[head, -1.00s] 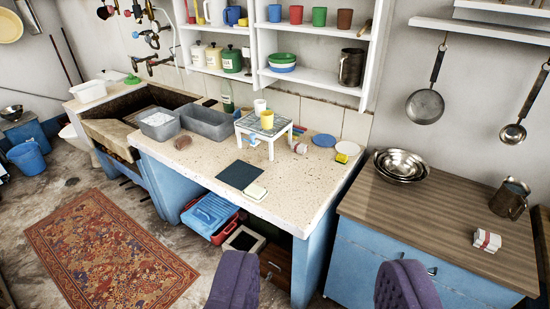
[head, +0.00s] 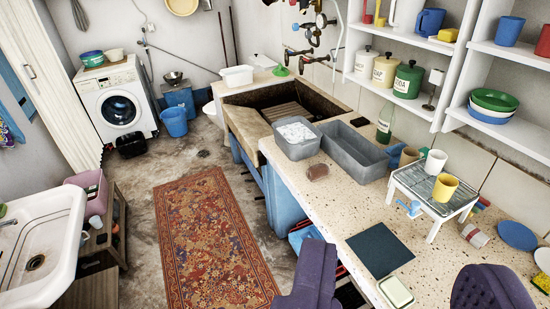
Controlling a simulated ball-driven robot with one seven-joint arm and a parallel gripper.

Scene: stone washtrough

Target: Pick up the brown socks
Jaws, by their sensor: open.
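A small brown rolled bundle (head: 317,171), which looks like the brown socks, lies on the speckled stone counter (head: 345,205). It is just in front of the grey tubs, near the counter's front edge. My gripper (head: 400,270) shows as two purple fingers at the bottom of the view. They are wide apart with nothing held between them. The bundle is farther off, above and left of the fingers in the picture, and nothing hides it.
Grey tubs (head: 355,152) stand behind the bundle, one with white contents (head: 297,132). A small white rack (head: 433,190) with cups stands to the right. A dark mat (head: 380,249) and a soap dish (head: 396,291) lie nearer. The rug (head: 215,240) floor area is clear.

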